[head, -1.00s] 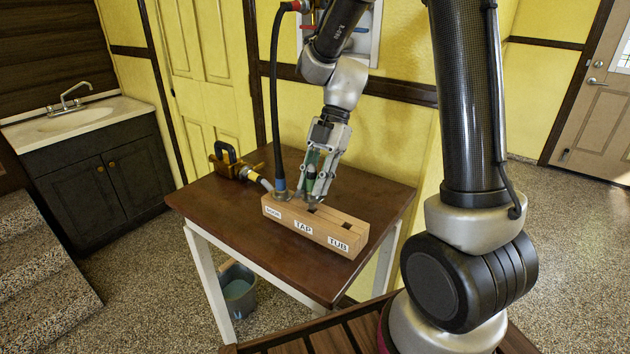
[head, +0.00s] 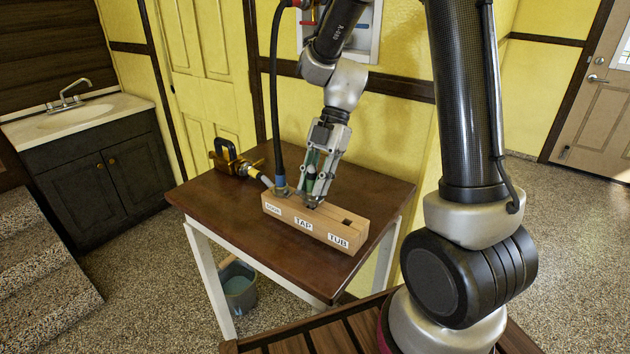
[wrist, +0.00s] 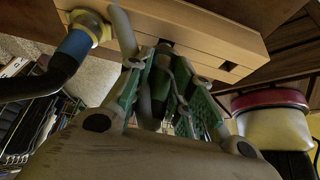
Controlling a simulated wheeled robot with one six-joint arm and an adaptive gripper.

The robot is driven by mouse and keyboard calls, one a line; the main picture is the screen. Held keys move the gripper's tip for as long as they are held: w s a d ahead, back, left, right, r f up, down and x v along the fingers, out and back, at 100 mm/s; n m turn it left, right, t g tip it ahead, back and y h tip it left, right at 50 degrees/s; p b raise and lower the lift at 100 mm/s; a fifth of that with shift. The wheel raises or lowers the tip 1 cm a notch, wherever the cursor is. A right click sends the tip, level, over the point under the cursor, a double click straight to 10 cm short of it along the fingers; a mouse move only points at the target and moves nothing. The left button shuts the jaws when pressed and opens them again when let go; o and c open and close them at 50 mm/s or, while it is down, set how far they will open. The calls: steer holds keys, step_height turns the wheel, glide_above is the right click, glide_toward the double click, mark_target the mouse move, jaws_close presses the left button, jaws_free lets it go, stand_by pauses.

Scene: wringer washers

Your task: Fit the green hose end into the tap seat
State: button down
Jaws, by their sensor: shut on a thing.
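The wooden block (head: 345,228) lies on the brown table with three labelled places: a left one hard to read, TAP in the middle, TUB at right. My gripper (head: 312,196) points down at the TAP place and is shut on the green hose end (head: 311,167), seen between the fingers. In the wrist view the gripper (wrist: 165,68) reaches the block's top (wrist: 200,45). The fingers hide the tap seat and the tip, so I cannot tell how far it is in.
A black hose with a blue collar (head: 280,182) stands at the block's left place, close beside my gripper. A yellow-banded hose end and brass fitting (head: 252,171) lie behind it at left. The table's (head: 235,215) front left is clear. A bucket (head: 238,287) stands below.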

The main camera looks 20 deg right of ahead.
steer(key=shift+s+f, duration=0.1)
steer(key=shift+f, duration=1.25)
stand_by(2.3)
steer(key=c, duration=1.2)
jaws_free()
steer(key=shift+o, duration=0.2)
steer(key=o, duration=0.5)
steer(key=shift+r, duration=0.1)
steer(key=shift+v, duration=3.45)
